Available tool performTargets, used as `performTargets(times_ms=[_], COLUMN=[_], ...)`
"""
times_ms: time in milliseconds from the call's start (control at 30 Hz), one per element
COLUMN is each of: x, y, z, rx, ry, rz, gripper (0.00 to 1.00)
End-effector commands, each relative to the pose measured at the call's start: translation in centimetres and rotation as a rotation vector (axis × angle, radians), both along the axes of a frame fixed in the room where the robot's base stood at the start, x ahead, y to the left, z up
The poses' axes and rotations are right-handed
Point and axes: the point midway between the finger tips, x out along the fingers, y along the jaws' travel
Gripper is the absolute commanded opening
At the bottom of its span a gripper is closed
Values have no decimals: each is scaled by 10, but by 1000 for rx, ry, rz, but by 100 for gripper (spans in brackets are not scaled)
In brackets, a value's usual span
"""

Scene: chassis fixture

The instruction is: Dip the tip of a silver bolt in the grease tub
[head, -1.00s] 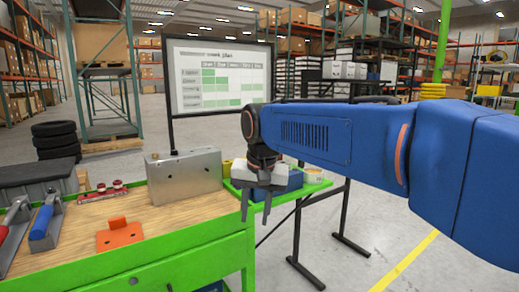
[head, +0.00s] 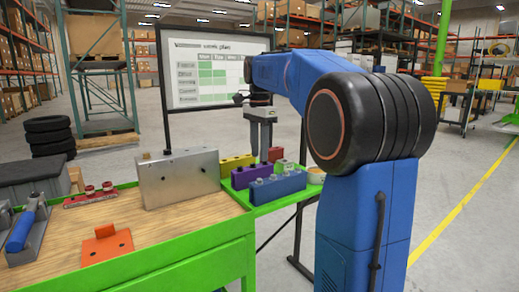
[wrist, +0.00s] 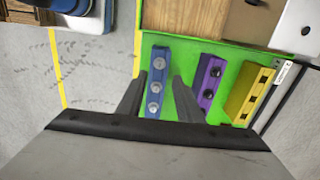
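My gripper (head: 260,155) hangs fingers-down over the green side shelf in the head view. In the wrist view its two fingers (wrist: 159,77) are apart, with nothing between them. Below them in that view lies a blue block (head: 278,188) with several silver bolts (wrist: 155,87) standing in a row; the gripper looks to be above it, not touching. A purple block (wrist: 208,85) with dark bolts and a yellow block (wrist: 250,95) lie beside it. A pale tub (head: 315,176), perhaps the grease tub, stands at the shelf's right end; its contents are unclear.
A grey metal box (head: 180,178) stands on the wooden bench (head: 150,228) left of the shelf. An orange bracket (head: 107,245) lies in front. Small red and green pieces (head: 276,154) stand behind the blocks. A whiteboard (head: 200,75) rises behind the shelf.

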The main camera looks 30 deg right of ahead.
Motion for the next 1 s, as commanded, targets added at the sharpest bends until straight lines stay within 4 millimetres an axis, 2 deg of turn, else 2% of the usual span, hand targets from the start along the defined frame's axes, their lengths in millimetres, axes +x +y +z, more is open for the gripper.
performTargets(times_ms=[500, 700, 1000], x=[-1, -1, -1], y=[1, 1, 1], z=[-48, -56, -57], rx=[0, 0, 0], ry=[0, -1, -1], rz=[2, 3, 3], gripper=[33, 33, 33])
